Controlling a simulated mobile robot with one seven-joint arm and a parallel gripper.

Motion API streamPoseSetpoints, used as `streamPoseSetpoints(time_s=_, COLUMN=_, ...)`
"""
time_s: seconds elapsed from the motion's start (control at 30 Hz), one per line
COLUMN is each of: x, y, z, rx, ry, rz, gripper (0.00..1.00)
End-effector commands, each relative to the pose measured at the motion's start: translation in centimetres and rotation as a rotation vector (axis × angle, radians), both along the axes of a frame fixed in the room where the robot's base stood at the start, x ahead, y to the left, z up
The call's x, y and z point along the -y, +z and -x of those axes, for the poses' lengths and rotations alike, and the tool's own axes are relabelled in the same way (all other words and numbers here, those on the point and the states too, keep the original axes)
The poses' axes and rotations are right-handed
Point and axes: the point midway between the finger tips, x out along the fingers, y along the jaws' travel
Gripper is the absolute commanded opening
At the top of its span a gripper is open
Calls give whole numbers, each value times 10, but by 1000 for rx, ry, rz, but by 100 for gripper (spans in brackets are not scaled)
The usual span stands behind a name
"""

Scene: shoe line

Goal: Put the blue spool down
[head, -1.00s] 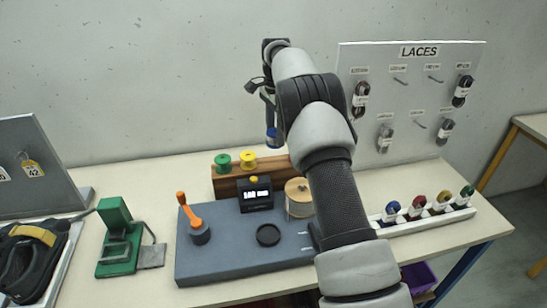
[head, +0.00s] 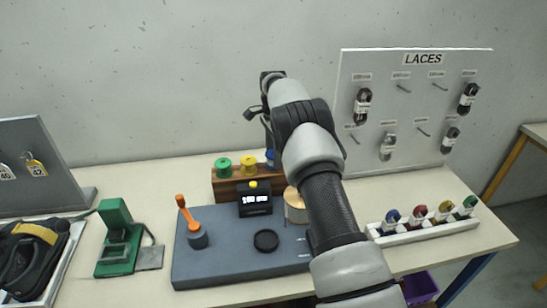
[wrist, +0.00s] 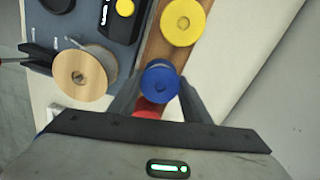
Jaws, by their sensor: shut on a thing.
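The blue spool (wrist: 160,82) is between the fingers of my gripper (wrist: 158,95) in the wrist view, which are shut on it. It is over or at the wooden rack (head: 228,190), beside the yellow spool (wrist: 182,22). In the head view the blue spool (head: 270,157) shows at the right of the yellow spool, partly behind my arm. Whether its bottom touches the rack is hidden. A red thing (wrist: 147,107), perhaps another spool, shows just past it in the wrist view.
A green spool (head: 223,167) stands on the rack's left. The grey machine base (head: 215,262) with an orange-handled crank (head: 188,222), a black display box (head: 254,201) and a wooden reel (head: 295,207) lies in front. The laces board (head: 415,110) stands at right.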

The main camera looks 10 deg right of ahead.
Motion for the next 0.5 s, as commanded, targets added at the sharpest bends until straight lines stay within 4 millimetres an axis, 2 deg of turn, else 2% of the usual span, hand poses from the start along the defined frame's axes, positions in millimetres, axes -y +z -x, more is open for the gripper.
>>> streamPoseSetpoints(time_s=0.1, x=0, y=-12, z=0, rx=-1, ry=1, rz=0, gripper=11)
streamPoseSetpoints(time_s=0.43, x=0, y=-16, z=0, rx=0, ry=0, rz=0, gripper=11)
streamPoseSetpoints(time_s=0.47, x=0, y=-16, z=0, rx=0, ry=0, rz=0, gripper=45)
streamPoseSetpoints(time_s=0.5, x=0, y=-16, z=0, rx=0, ry=0, rz=0, gripper=52)
